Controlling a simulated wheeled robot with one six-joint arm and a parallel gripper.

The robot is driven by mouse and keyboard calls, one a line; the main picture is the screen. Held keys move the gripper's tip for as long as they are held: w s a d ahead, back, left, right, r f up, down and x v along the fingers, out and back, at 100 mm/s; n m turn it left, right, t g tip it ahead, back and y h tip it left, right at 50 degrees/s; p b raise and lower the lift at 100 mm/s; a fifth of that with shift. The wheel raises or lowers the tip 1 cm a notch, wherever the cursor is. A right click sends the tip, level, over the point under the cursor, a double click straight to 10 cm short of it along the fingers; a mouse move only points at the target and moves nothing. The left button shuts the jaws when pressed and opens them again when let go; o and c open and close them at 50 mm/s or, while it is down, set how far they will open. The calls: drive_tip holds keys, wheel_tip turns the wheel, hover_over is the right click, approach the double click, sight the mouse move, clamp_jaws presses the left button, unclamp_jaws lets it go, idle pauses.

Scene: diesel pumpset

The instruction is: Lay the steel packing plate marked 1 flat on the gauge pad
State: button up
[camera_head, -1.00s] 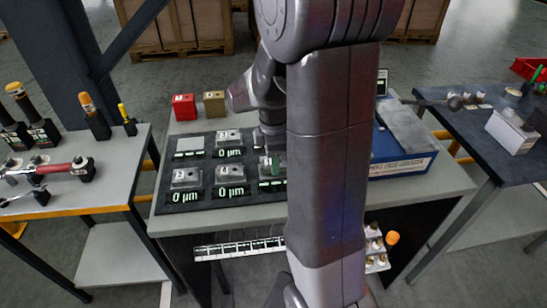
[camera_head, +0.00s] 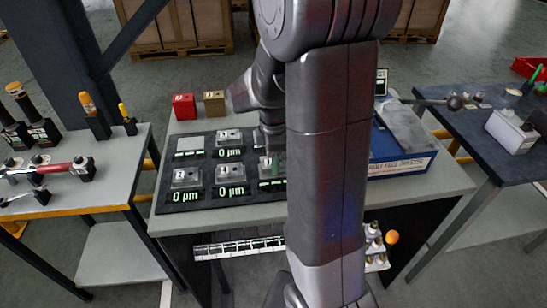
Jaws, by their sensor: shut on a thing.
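The dark gauge board (camera_head: 208,197) lies on the middle bench. It carries several clear-framed pads with green displays, and at least two read 0 µm. Plates or blocks sit on the upper middle pad (camera_head: 229,138), the lower left pad (camera_head: 186,178) and the lower middle pad (camera_head: 231,173). The upper left pad (camera_head: 190,144) looks flat and pale. My gripper (camera_head: 268,151) is low over the right part of the board, partly behind my arm. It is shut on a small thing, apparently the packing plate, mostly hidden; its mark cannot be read. Contact with a pad cannot be told.
A red block (camera_head: 184,107) and a brown block (camera_head: 214,104) stand behind the board. A blue case (camera_head: 402,167) with a grey plate on top lies to the right. Side benches hold tools at left (camera_head: 70,205) and right (camera_head: 490,155).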

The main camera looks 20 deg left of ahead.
drive_tip(key=shift+f, duration=0.3)
drive_tip(key=shift+f+b, duration=0.35)
drive_tip(key=shift+b, duration=0.05)
drive_tip(key=o, duration=1.5)
wheel_tip(320, 180, up, 14)
drive_tip(key=p, duration=0.1)
wheel_tip(320, 180, up, 6)
drive_tip(key=p, duration=0.6)
drive_tip(key=shift+f, duration=0.1)
